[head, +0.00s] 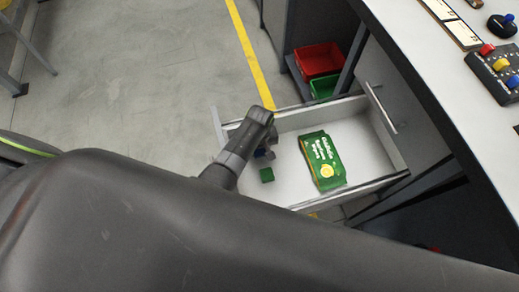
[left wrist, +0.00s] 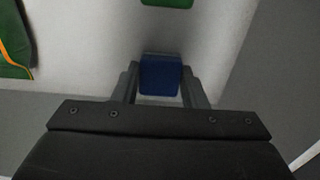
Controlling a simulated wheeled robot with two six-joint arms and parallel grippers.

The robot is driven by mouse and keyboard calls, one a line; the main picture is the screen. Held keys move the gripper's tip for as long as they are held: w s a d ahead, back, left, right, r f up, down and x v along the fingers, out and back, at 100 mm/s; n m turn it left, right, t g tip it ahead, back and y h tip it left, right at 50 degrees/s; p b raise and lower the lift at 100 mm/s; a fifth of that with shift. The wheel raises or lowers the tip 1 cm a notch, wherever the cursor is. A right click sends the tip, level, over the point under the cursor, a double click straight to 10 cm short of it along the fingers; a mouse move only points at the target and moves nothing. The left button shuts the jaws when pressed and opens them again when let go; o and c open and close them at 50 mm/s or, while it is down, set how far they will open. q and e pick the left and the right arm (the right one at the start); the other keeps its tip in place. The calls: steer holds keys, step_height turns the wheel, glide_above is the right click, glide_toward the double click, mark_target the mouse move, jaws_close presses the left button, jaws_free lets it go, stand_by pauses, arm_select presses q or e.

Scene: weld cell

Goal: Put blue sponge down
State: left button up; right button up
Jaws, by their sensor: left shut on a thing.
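My left gripper (head: 264,153) reaches into the open white drawer (head: 370,148) at its left end. It is shut on the blue sponge (left wrist: 160,76), a small blue block between its two fingers in the left wrist view. In the head view the arm hides nearly all of the sponge. The sponge is over the drawer floor; I cannot tell whether it touches it. A small green block (head: 266,175) lies in the drawer close to the gripper, and its edge shows in the left wrist view (left wrist: 167,3). My right gripper is not in view.
A green packet with a yellow mark (head: 323,161) lies in the middle of the drawer. The drawer floor right of it is clear. Red (head: 319,60) and green (head: 324,86) bins stand behind. A worktop (head: 430,75) with a button box (head: 497,72) is at right.

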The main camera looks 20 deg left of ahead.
mark_target(260, 150)
arm_select(q)
steer(key=shift+f, duration=0.1)
steer(key=shift+f, duration=0.1)
steer(key=o, duration=1)
steer(key=shift+o, duration=0.2)
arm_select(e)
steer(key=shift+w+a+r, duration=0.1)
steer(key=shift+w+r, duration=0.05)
arm_select(q)
steer(key=shift+r, duration=0.2)
step_height(260, 150, up, 4)
steer(key=shift+f+p, duration=0.25)
steer(key=shift+p, duration=0.5)
step_height(260, 150, up, 8)
steer(key=p, duration=0.2)
steer(key=shift+r, duration=0.2)
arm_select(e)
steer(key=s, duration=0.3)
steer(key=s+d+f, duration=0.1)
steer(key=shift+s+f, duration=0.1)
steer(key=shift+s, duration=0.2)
arm_select(q)
steer(key=shift+p, duration=0.35)
